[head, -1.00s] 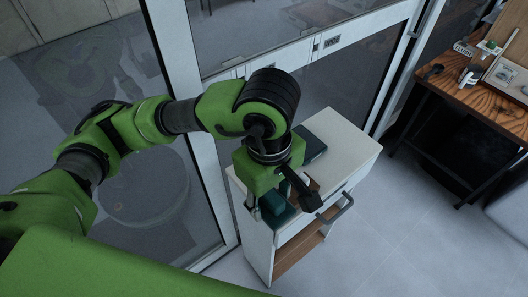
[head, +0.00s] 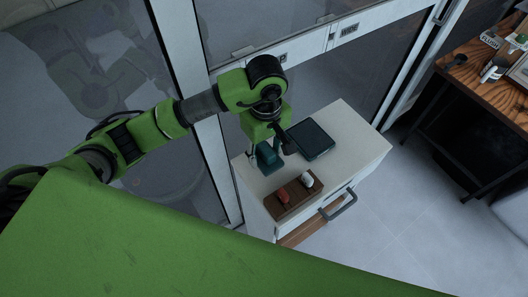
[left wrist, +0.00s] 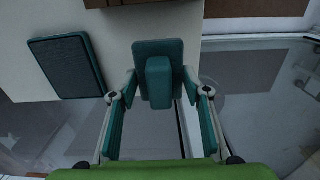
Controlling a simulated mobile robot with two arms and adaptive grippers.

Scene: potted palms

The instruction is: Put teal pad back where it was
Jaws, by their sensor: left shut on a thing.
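The teal pad (head: 268,157), a flat teal plate with a raised block on it, is between the fingers of my left gripper (head: 263,152). In the left wrist view the fingertips (left wrist: 160,88) press on both sides of the teal pad (left wrist: 158,72). The pad is at the left part of the white cabinet's top (head: 343,122); I cannot tell whether it touches the top. A dark flat slab with a teal rim (head: 311,139) lies on the cabinet to the right of the gripper, and it also shows in the left wrist view (left wrist: 68,66). My right gripper is not in view.
A brown tray (head: 307,201) with a red item (head: 283,194) and a white item (head: 307,181) stands at the cabinet's front. A drawer handle (head: 340,206) sticks out below it. Glass panels with white frames (head: 188,75) stand behind. A wooden table (head: 492,75) is at the right.

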